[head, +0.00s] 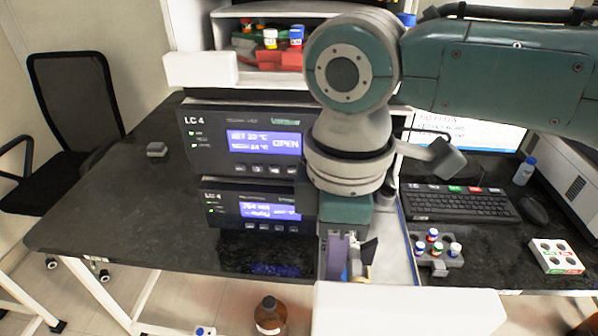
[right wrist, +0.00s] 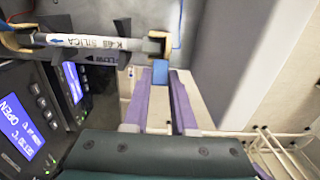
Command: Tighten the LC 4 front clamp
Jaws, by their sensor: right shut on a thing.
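The LC 4 stack has an upper unit (head: 250,145) whose display reads OPEN and a lower unit (head: 258,208). In the right wrist view a column marked SILICA (right wrist: 90,42) lies across the top, with a tan clamp (right wrist: 157,36) around its right end. My right gripper (head: 346,268) is at the right side of the stack, pointing down. Its purple fingers are shut on a small blue part (right wrist: 160,85) beside that clamp, which looks like the clamp's knob. My arm hides most of the column and clamp in the head view. My left gripper is out of view.
A keyboard (head: 460,203), a vial rack (head: 436,255) and a white box (head: 556,257) are on the right of the bench. A brown bottle (head: 269,316) stands low in front. The dark bench (head: 110,225) left of the stack is mostly clear.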

